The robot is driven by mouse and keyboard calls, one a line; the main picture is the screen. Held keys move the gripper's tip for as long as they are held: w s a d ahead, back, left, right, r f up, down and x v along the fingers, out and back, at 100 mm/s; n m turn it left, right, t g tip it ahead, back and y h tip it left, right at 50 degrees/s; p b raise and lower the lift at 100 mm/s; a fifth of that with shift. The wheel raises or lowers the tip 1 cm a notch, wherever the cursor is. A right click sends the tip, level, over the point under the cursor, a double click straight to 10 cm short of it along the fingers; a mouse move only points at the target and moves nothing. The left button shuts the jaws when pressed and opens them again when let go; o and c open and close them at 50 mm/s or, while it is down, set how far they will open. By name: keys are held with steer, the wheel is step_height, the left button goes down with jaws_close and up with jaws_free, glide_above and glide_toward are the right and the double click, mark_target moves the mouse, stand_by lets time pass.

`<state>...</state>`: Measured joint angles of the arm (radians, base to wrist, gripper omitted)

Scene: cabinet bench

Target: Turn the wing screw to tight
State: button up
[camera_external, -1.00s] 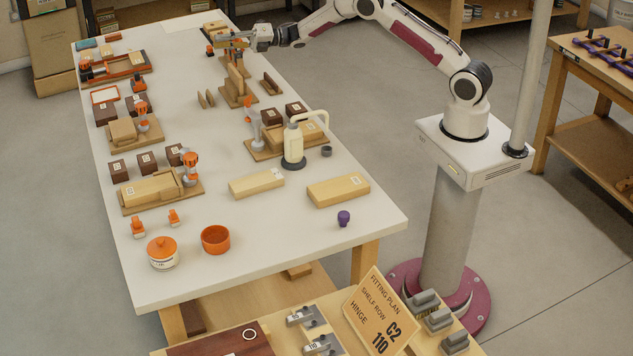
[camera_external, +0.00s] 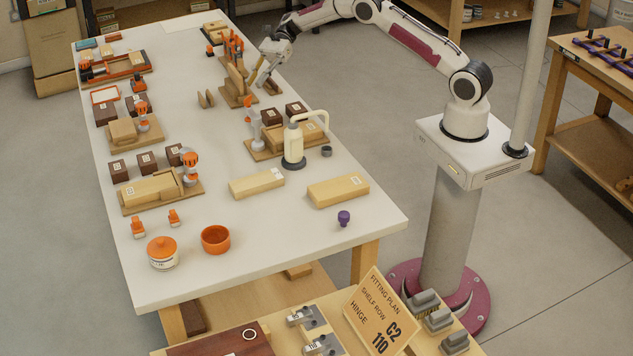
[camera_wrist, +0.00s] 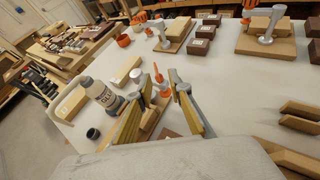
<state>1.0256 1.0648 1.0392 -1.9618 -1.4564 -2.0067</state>
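Several grey clamps with orange tops stand on wooden fixtures; I cannot tell for sure which orange part is the wing screw. The nearest orange-topped clamp (camera_external: 248,104) stands beside the glue bottle. In the wrist view an orange part (camera_wrist: 161,87) shows beyond and between my fingers. My gripper (camera_external: 263,82) is over the far right side of the table, tilted downward, near a wooden stand. In the wrist view the two fingers of my gripper (camera_wrist: 160,108) are apart with nothing held between them.
A glue bottle (camera_external: 293,146) stands near the clamp, with a small dark cup (camera_external: 326,152) beside it. Dark blocks (camera_external: 271,117) lie close by.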

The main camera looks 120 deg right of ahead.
mark_target(248, 97)
steer(key=shift+s+a+n, duration=0.25)
steer(key=shift+a+n, duration=0.05)
steer(key=shift+n, duration=0.4)
steer(key=shift+w+y, duration=0.1)
steer(key=shift+y, duration=0.2)
steer(key=shift+x, duration=3.85)
steer(key=shift+f, duration=0.1)
jaws_close()
